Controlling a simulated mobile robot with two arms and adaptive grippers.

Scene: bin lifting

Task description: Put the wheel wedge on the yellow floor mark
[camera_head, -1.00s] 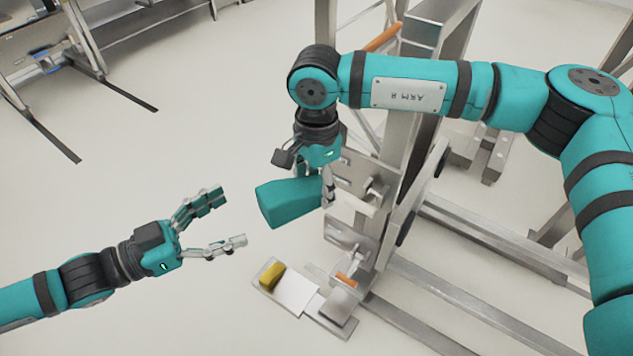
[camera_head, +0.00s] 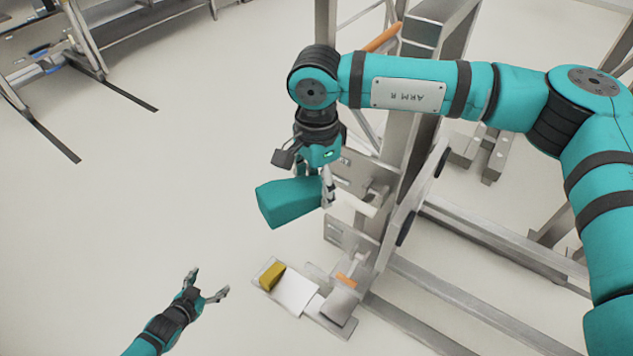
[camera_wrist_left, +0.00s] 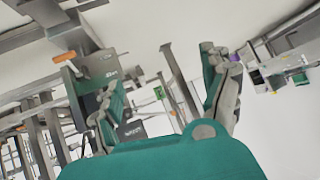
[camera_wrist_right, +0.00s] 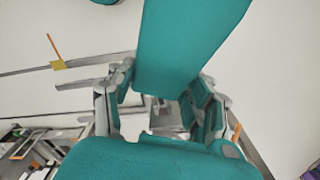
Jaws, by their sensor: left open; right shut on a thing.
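A teal block with slanted faces (camera_head: 290,202), apparently the wheel wedge, is held in the air by my right gripper (camera_head: 318,180). My right gripper is shut on the block's end. In the right wrist view the block (camera_wrist_right: 190,40) reaches up from between the fingers. My left gripper (camera_head: 210,282) is open and empty, low at the bottom left of the head view, apart from the block. Its spread fingers also show in the left wrist view (camera_wrist_left: 165,100). I cannot make out a flat yellow floor mark for certain.
A small yellow block (camera_head: 271,276) sits on a light plate (camera_head: 297,291) at the foot of a metal frame (camera_head: 395,185). Metal rails (camera_head: 450,290) run along the floor at right. A rack (camera_head: 85,45) stands at the top left. The left and middle floor is clear.

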